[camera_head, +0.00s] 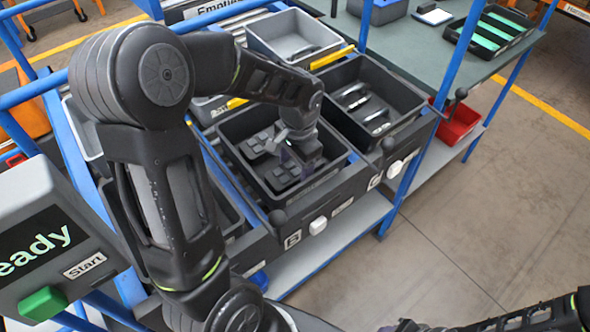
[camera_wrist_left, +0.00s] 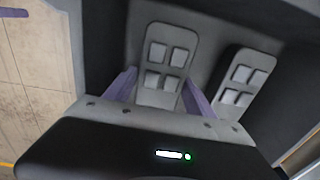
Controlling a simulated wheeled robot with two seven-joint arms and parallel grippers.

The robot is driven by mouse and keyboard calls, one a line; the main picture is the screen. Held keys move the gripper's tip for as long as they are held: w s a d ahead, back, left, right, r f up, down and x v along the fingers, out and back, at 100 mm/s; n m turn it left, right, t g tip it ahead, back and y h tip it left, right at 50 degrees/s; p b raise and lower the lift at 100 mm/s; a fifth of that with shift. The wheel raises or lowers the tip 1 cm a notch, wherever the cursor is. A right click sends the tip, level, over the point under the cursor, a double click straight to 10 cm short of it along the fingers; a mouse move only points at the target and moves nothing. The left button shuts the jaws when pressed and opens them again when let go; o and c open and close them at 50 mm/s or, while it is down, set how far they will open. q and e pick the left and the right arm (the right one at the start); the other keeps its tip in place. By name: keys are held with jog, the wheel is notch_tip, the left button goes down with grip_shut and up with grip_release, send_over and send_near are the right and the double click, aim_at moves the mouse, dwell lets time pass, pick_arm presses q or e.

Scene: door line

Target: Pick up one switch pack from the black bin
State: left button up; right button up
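The black bin (camera_head: 333,171) labelled B sits in the rack in the head view. Several dark grey switch packs (camera_head: 257,146) with square buttons lie in it. My left gripper (camera_head: 287,156) reaches down into this bin. In the left wrist view its two purple fingers (camera_wrist_left: 159,84) are apart, one on each side of a switch pack (camera_wrist_left: 164,58). I cannot tell whether they touch it. A second switch pack (camera_wrist_left: 243,80) lies to the right, outside the fingers. The lower end of the nearer pack is hidden by the gripper body.
A dark bin (camera_head: 405,120) with handle-like parts adjoins on the right. A grey bin (camera_head: 287,33) stands behind. A red bin (camera_head: 458,122) is further right. A panel (camera_head: 50,235) with a green button stands at left. Blue posts frame the rack; the floor at right is clear.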

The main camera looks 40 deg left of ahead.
aim_at(295, 167)
pick_arm(q)
jog(key=c, duration=1.1)
jog(key=shift+r, duration=0.15)
notch_tip(295, 167, up, 10)
jog(key=shift+f, duration=0.1)
dwell(0.4)
